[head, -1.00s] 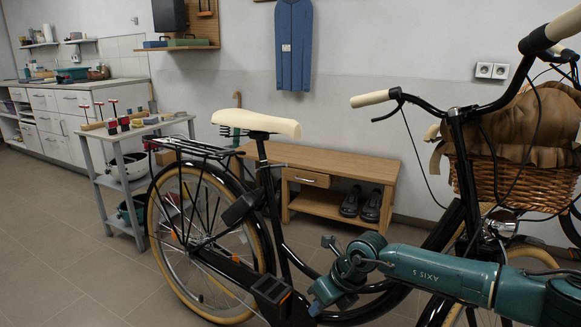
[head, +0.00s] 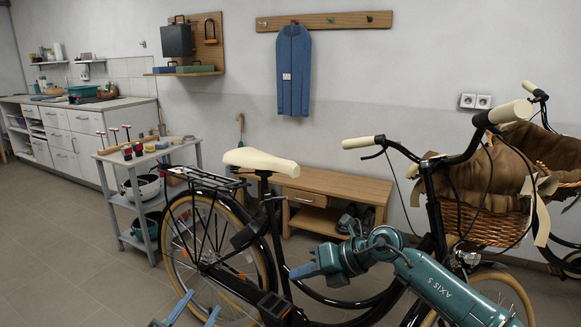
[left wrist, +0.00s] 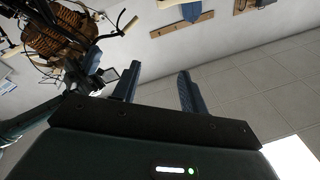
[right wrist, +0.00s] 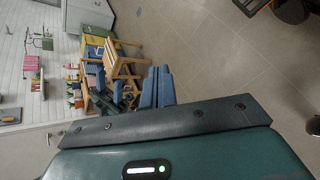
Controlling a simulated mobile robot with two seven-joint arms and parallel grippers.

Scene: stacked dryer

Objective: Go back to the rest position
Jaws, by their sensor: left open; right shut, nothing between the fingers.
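My left gripper (head: 186,312) shows at the bottom edge of the head view, its two blue fingers apart and nothing between them. In the left wrist view its open fingers (left wrist: 160,72) point toward the wall, empty. My right gripper (head: 292,272) comes in from the right in front of the bicycle, its blue fingers together and pointing left. In the right wrist view the shut fingers (right wrist: 156,78) hold nothing. I cannot tell the exact gap between the right arm and the bicycle frame.
A black bicycle (head: 262,222) with a cream saddle and wicker basket (head: 480,222) stands close in front. Behind it are a wooden bench (head: 335,182) with shoes and a grey shelf cart (head: 128,200) with tools. Open floor (head: 75,250) lies to the left.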

